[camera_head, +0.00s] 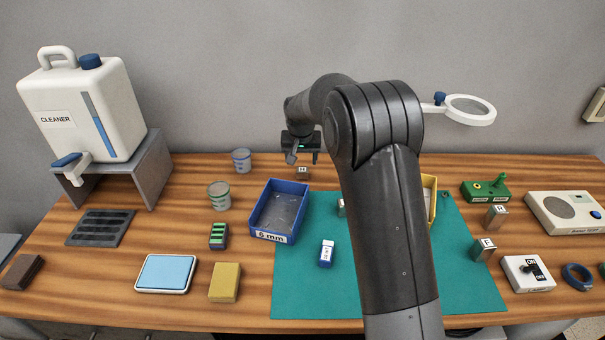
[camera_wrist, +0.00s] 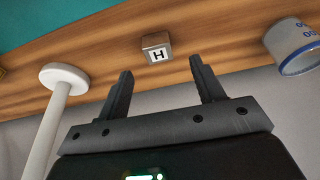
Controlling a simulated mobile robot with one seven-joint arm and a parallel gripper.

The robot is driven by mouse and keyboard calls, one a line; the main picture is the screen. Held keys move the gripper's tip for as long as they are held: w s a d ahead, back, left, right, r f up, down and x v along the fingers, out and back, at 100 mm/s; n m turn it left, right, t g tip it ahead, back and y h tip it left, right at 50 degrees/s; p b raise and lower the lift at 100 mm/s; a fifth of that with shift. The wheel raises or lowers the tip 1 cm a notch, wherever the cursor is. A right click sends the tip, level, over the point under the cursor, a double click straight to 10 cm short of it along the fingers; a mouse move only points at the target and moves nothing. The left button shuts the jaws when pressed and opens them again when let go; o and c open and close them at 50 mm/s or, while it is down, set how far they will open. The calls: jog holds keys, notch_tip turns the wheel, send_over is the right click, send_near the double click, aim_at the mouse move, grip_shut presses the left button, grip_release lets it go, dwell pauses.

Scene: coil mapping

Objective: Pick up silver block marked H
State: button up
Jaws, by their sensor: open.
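The silver block marked H (camera_wrist: 157,50) stands on the wooden table near its back edge. In the head view the block (camera_head: 302,174) is just below my gripper (camera_head: 303,158). In the wrist view my gripper (camera_wrist: 161,70) is open and empty, with its two dark fingers apart. The block appears beyond the fingertips, roughly midway between them, with a gap. Its H label faces the wrist camera.
A grey cup (camera_head: 242,161) stands left of the block; it is at the right in the wrist view (camera_wrist: 294,46). A blue bin (camera_head: 259,233) is in front. Other small silver blocks (camera_head: 497,216) (camera_head: 484,250) stand at the right. My arm hides part of the green mat (camera_head: 300,285).

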aim_at(302, 170)
jog(key=x, duration=0.6)
jog(key=shift+w+d, duration=0.1)
jog(key=shift+d, duration=0.05)
jog(key=shift+c, duration=0.3)
jog(key=shift+r, duration=0.1)
jog(key=c, duration=1.1)
